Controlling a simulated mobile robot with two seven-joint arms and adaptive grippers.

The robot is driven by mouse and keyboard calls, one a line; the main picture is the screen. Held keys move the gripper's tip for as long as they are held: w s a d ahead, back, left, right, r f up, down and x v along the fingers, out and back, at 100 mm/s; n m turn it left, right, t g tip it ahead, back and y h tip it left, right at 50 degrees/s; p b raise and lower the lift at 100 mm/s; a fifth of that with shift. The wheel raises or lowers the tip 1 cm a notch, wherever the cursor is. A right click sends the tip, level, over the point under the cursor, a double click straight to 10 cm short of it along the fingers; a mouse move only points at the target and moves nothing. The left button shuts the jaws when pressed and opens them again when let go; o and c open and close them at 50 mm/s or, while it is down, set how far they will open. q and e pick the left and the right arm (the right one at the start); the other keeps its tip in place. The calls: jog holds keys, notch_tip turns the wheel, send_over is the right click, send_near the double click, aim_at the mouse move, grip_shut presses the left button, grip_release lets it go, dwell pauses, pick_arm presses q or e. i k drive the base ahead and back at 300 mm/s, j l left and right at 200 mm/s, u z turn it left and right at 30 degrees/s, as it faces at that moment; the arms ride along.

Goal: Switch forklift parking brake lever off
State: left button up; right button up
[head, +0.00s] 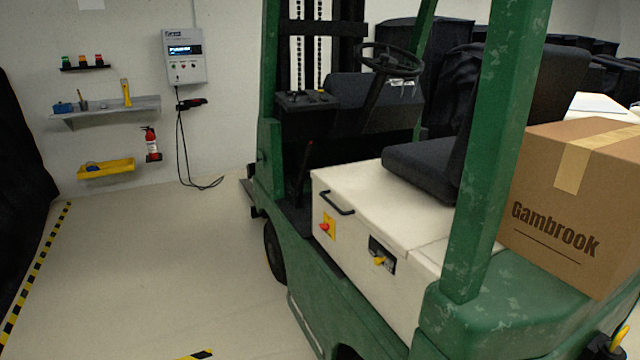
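The green forklift (490,170) stands at the centre and right, seen from its side and rear. A thin dark lever (303,178) with a red tip rises in its footwell, in front of the cream seat base. It looks like the parking brake lever, but its setting cannot be told. The side of the seat base carries a red button on a yellow plate (328,226) and a small black panel with a yellow handle (381,256). Neither of my grippers can be made out in the head view.
The steering wheel (390,60) and black seat (425,168) are above the seat base. A Gambrook carton (570,200) sits on the forklift's rear. A charger (184,57), shelves and a fire extinguisher (151,145) line the wall. The floor left of the forklift is clear.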

aim_at(299, 187)
jog(key=i+j, duration=0.2)
jog(key=i+j+z, duration=0.1)
jog(key=j, duration=0.3)
jog(key=i+j, duration=0.55)
jog(key=i, duration=0.25)
jog(key=i+j, duration=0.3)
jog(key=i, duration=0.2)
jog(key=i+j, duration=0.25)
jog(key=i, duration=0.3)
jog(key=i+j, duration=0.3)
jog(key=i, duration=0.25)
